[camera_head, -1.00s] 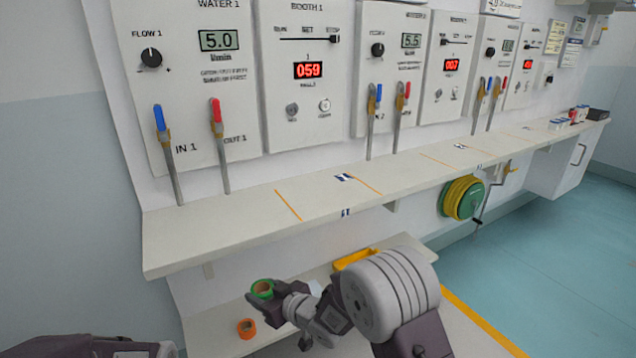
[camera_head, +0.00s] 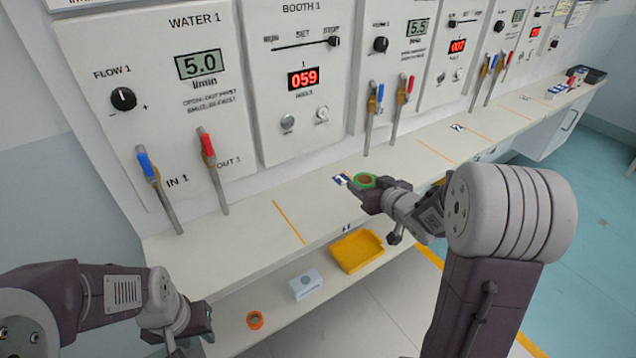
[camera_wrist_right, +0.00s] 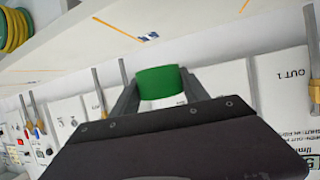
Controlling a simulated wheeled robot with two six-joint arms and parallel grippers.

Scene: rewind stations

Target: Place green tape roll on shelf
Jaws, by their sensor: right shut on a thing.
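I cannot tell whether the roll touches the shelf. My left gripper (camera_head: 195,325) is low at the left, apart from everything; its fingers are not clear.
An orange tape roll (camera_head: 255,320), a white box (camera_head: 306,284) and a yellow tray (camera_head: 357,251) stand on the lower shelf. Valve levers (camera_head: 160,190) rise at the back of the upper shelf. Orange lines mark bays on it, and the left part is clear.

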